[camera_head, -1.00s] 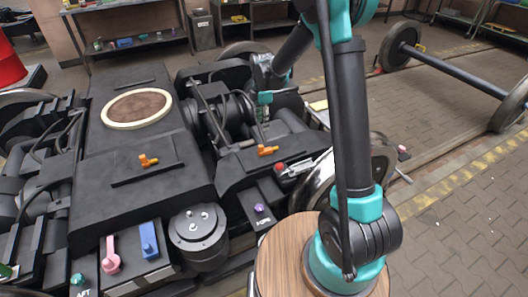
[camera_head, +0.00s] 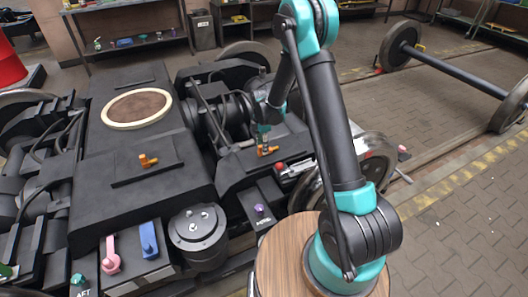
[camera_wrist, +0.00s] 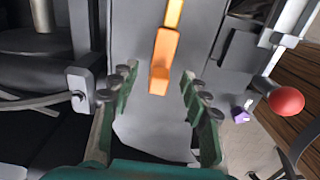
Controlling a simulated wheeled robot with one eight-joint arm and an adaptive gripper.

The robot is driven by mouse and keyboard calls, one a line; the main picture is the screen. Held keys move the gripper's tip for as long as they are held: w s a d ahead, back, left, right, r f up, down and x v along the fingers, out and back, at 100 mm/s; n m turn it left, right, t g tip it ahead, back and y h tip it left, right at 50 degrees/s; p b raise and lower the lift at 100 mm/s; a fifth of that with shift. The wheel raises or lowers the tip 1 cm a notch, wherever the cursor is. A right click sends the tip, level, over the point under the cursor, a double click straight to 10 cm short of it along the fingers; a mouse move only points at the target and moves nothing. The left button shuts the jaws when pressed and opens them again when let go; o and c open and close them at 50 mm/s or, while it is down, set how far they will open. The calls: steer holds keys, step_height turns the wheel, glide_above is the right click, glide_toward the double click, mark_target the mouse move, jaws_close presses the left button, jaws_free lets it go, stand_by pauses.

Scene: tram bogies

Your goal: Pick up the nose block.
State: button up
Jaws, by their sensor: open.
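No piece in view is clearly marked as the nose block. An orange handle-like piece (camera_head: 267,150) stands on the dark right-hand housing. In the wrist view the orange piece (camera_wrist: 163,62) lies ahead, between the lines of my two fingers and apart from both. My gripper (camera_wrist: 159,76) is open and empty, its green fingers spread. In the head view my gripper (camera_head: 265,130) is just above and behind the orange piece, partly hidden by it and the arm. A purple knob (camera_head: 259,209) sits on a dark block with a hard-to-read label; the knob also shows in the wrist view (camera_wrist: 241,115).
A red ball knob (camera_wrist: 286,100) sits right of my fingers. A second orange piece (camera_head: 148,160) is on the central plate. Pink (camera_head: 110,254) and blue (camera_head: 149,240) handles stand at the front. Dark bogie frames and hoses crowd around; open floor lies right.

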steer(key=shift+f, duration=1.2)
steer(key=shift+c, duration=0.5)
jaws_close()
